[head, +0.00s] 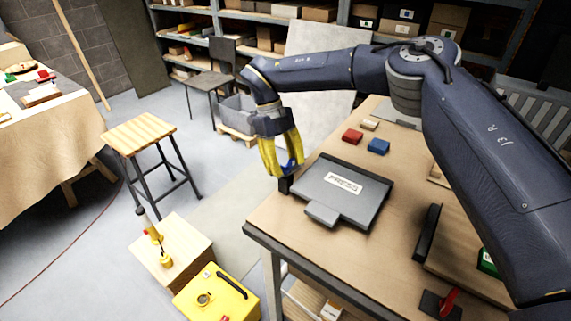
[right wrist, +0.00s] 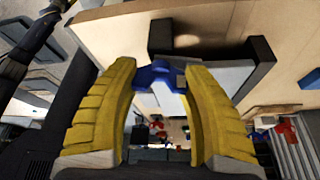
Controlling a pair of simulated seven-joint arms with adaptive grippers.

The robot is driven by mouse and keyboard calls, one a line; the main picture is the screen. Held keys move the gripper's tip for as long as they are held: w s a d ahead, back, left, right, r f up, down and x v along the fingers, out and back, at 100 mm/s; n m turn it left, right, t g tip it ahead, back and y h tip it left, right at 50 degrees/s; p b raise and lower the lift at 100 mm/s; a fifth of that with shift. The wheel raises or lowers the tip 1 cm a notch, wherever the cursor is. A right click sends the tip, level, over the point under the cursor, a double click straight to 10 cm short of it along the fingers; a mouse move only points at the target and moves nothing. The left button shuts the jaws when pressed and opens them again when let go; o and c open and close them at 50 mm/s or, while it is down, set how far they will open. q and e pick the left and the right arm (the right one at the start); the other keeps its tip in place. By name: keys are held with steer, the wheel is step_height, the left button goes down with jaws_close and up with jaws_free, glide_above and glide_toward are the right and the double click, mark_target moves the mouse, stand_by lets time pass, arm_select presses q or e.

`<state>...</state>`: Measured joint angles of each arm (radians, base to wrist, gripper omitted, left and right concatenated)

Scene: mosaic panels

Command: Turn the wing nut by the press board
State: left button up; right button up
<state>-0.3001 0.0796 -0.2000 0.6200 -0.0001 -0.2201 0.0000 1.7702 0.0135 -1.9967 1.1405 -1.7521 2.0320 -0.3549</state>
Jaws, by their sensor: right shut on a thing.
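The blue wing nut (head: 292,167) is at the left edge of the workbench, above a small black block (head: 285,185). The dark grey press board (head: 309,181), with a white label, lies on the bench just right of it. My right gripper (head: 284,166) reaches down with its yellow fingers around the wing nut and is shut on it. In the right wrist view the wing nut (right wrist: 158,74) shows between the two fingertips. The fingers hide part of the nut in the head view. My left gripper is not in view.
A yellow case (head: 225,300) and a wooden stool (head: 140,131) stand left of the bench.

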steer(key=shift+s+f+n+t+h, duration=0.15)
steer(key=shift+n+t+h, duration=0.2)
steer(key=shift+n, duration=0.95)
steer(key=o, duration=1.4)
steer(key=shift+d, duration=0.1)
steer(key=v, duration=1.2)
